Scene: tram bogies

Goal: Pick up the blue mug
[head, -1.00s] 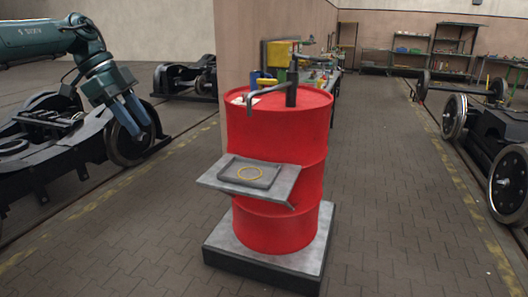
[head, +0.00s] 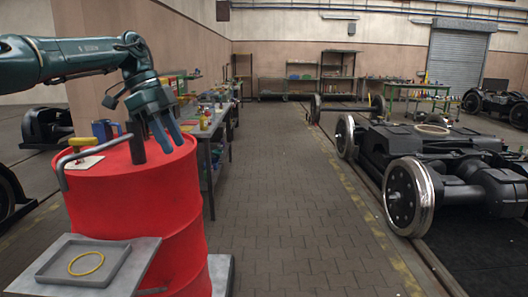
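A blue mug-like thing (head: 103,130) shows at the back edge of the red drum's top in the head view. A yellow patch shows beside it, and I cannot tell whether it stands on the drum or behind it. The red drum (head: 150,215) stands at the left. My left gripper (head: 173,147) points down in front of the drum's top right part in the picture. Its two fingers are apart, with nothing seen between them. My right gripper is not in view.
A cluttered workbench (head: 213,130) stands behind. Bogie wheelsets (head: 410,196) fill the right. The paved middle aisle is clear.

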